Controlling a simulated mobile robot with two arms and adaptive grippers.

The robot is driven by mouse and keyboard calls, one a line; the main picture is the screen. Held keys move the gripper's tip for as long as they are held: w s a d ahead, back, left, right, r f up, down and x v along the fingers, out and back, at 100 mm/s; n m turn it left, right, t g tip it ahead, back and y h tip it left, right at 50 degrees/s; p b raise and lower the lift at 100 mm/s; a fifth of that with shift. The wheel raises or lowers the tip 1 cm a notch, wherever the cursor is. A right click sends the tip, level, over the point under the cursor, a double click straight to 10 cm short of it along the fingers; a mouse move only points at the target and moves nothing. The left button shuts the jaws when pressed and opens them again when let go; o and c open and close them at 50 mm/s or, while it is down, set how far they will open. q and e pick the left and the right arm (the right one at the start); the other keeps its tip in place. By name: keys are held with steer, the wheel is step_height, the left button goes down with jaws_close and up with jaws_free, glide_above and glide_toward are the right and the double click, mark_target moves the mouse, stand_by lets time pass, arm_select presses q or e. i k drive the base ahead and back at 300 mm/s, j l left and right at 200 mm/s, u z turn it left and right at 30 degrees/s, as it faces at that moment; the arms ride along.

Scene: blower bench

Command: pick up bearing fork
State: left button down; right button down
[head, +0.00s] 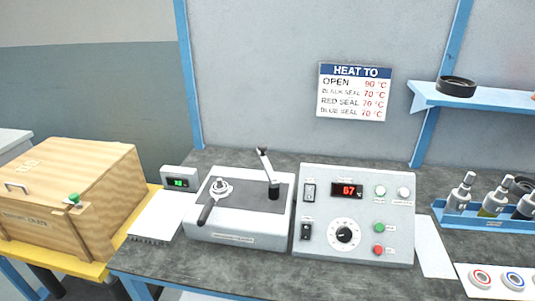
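On the white device with a dark top (235,234) in the middle of the bench lies a tool with a black handle (206,213). Its handle points toward the front left, and its far end meets a small ring-shaped metal part (221,188). This may be the bearing fork, but its far end is too small to tell. A dark post with a tilted light arm (264,165) stands at the right of the device. Neither of my grippers is in view.
A small green-display meter (180,178) and white pad (155,220) are left. A wooden crate (70,190) is far left; a blue rack (480,215) holds bottles at right. The front bench strip is clear.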

mark_target(212, 202)
steer(key=z, duration=1.45)
steer(key=u, duration=1.95)
steer(key=i+j+z, duration=0.15)
steer(key=j, duration=0.25)
steer(key=i+j+z, duration=0.1)
steer(key=j, duration=0.35)
steer(key=i+j+z, duration=0.15)
steer(key=j, duration=0.3)
